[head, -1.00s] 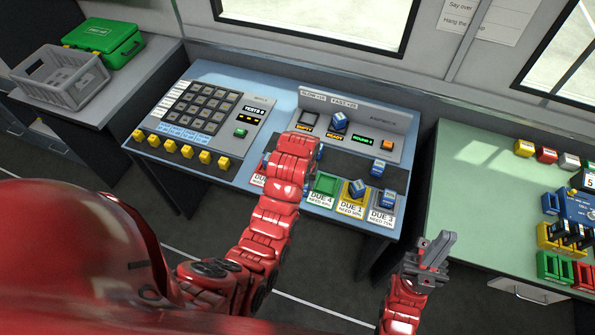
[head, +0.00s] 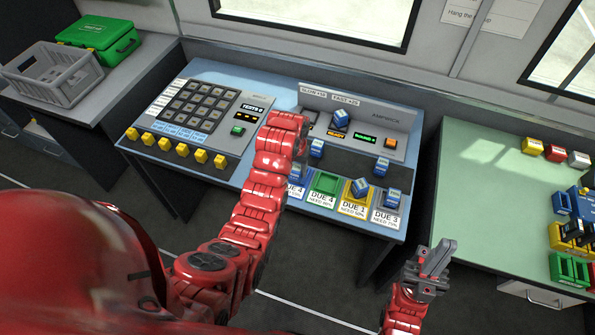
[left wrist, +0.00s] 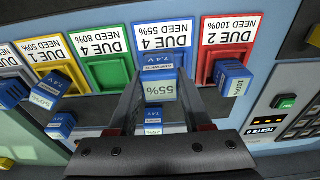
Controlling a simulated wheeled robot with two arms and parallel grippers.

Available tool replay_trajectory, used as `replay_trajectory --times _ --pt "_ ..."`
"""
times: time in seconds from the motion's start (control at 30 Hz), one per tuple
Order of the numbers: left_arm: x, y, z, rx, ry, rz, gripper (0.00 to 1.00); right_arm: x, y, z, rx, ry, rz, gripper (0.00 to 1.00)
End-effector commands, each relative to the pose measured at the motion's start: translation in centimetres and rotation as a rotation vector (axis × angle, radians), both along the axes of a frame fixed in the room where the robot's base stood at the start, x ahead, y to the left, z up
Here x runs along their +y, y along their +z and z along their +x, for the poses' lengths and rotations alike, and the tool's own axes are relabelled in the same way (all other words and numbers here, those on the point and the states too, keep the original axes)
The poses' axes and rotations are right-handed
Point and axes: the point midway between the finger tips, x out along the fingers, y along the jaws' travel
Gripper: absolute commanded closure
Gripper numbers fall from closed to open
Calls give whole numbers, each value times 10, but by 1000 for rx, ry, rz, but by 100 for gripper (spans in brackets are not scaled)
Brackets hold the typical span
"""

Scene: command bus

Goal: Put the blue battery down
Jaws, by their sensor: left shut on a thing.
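My left gripper (left wrist: 165,95) is shut on a blue battery (left wrist: 160,86) whose display reads 55%. In the left wrist view the battery is at the blue bay (left wrist: 183,62) labelled DUE 4, NEED 55%; I cannot tell whether it rests on the bay. In the head view my red left arm hides the gripper, and the held battery (head: 297,170) shows partly beside the arm, at the bay row. My right gripper (head: 434,262) is empty in front of the table's right side; its finger gap is unclear.
The green bay (left wrist: 108,72) beside it is empty. The red bay (left wrist: 226,68) and yellow bay (left wrist: 63,72) have batteries. Loose blue batteries (head: 316,148) (head: 381,166) stand behind the bays. Another battery (head: 340,117) sits at the charger panel. Yellow blocks (head: 182,150) line the table's left front.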

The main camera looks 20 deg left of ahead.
Motion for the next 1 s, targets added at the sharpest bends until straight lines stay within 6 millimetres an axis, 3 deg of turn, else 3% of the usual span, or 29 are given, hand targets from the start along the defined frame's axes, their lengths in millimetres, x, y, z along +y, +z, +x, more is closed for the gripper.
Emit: replay_trajectory --times 0.1,0.3,0.57,0.73,1.0 --pt "4 5 17 1 1 0 100 0 10 0 -1 0 0 100" --pt "7 2 33 3 0 0 100 0 17 0 -1 0 0 100" --pt "8 1 40 0 1 0 100 0 20 0 -1 0 0 100" --pt "8 -15 38 5 1 0 100 0 36 0 -1 0 0 100" --pt "8 -35 40 -2 0 1 100 0 43 0 -1 0 0 100"
